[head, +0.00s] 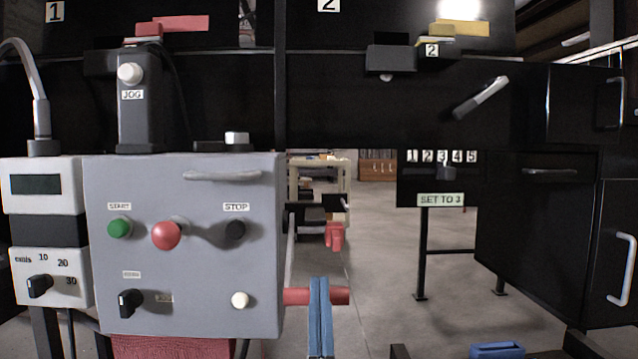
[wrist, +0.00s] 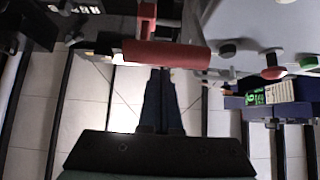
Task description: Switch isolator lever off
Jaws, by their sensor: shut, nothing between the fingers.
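The isolator lever's red crossbar handle (head: 338,296) is at the lower right side of the grey control box (head: 190,290). A thin arm (head: 291,250) runs up from it along the box's side, so the lever points down. My gripper (head: 319,281) is shut and empty, its two blue fingers together. In the head view the fingers stand in front of the handle and hide its middle. In the wrist view the red handle (wrist: 165,53) lies across, just beyond the fingertips (wrist: 160,72). I cannot tell whether they touch.
The box front carries a green start button (head: 119,228), a red knob (head: 166,236), a black stop button (head: 235,229) and a rotary switch (head: 130,303). A red part (head: 334,236) hangs behind. A blue tray (head: 496,350) is low right. Floor right of the handle looks open.

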